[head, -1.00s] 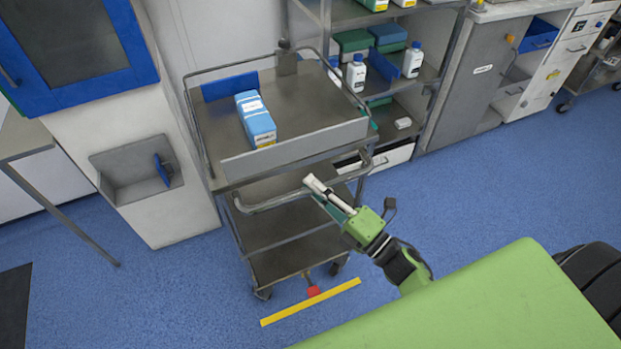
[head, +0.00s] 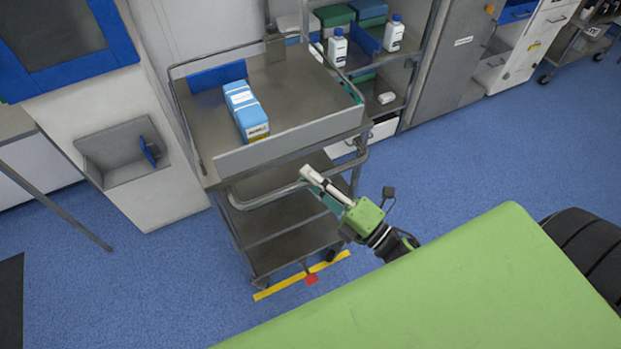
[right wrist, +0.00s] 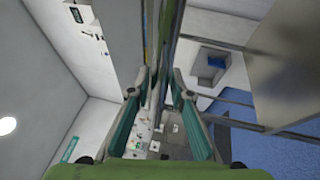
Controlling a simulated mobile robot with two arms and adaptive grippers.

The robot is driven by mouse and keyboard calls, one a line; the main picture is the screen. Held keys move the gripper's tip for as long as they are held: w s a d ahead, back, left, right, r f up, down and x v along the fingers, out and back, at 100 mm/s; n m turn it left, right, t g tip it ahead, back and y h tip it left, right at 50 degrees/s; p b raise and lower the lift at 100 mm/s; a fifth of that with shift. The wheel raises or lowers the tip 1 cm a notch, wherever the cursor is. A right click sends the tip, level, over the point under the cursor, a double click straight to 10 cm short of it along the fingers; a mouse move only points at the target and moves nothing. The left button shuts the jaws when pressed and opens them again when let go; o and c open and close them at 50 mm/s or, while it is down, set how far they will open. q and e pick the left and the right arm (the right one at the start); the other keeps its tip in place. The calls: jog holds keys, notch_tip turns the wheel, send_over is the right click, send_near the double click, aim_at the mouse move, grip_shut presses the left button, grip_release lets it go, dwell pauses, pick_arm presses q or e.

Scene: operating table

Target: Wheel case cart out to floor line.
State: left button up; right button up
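The steel case cart (head: 225,182) stands in front of me, with a blue-and-white box (head: 246,112) on its top tray. Its lower front edge reaches over the yellow floor line (head: 270,292). A red pedal (head: 311,280) at its foot shows on my side of the line. My right gripper (head: 309,176) is at the cart's front handle bar (head: 262,201). In the right wrist view, the right gripper's fingers (right wrist: 164,80) close in on either side of a bar, apparently the handle. My left gripper is not in view.
Shelves with white bottles (head: 337,47) and green and blue boxes stand behind the cart at the right. A white cabinet with a recessed niche (head: 125,150) stands at the left. Blue floor (head: 470,150) is clear to the right. A green surface (head: 450,280) fills the lower right.

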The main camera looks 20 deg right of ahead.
jog(key=shift+o, duration=0.4)
jog(key=v, duration=1.2)
jog(key=shift+f, duration=0.1)
jog(key=s+d+f+m+g+h, duration=0.1)
jog(key=s+f+m+g+h, duration=0.3)
jog(key=f, duration=0.7)
jog(key=w+d+f+m+g+h, duration=0.1)
jog(key=f+m, duration=0.5)
jog(key=f, duration=0.5)
jog(key=s+f+m+g+h, duration=0.2)
jog(key=f+m+g+h, duration=0.15)
jog(key=f, duration=0.75)
jog(key=s+a+f+m+g, duration=0.1)
jog(key=s+f+m+g, duration=0.3)
jog(key=s+f, duration=0.4)
jog(key=s+a+f+m+g, duration=0.1)
jog(key=s+f+m+g, duration=0.3)
jog(key=s+f, duration=0.4)
jog(key=s, duration=0.5)
jog(key=shift+s+a+f+g, duration=0.2)
jog(key=shift+s+a+g, duration=0.1)
jog(key=shift+a+g, duration=0.05)
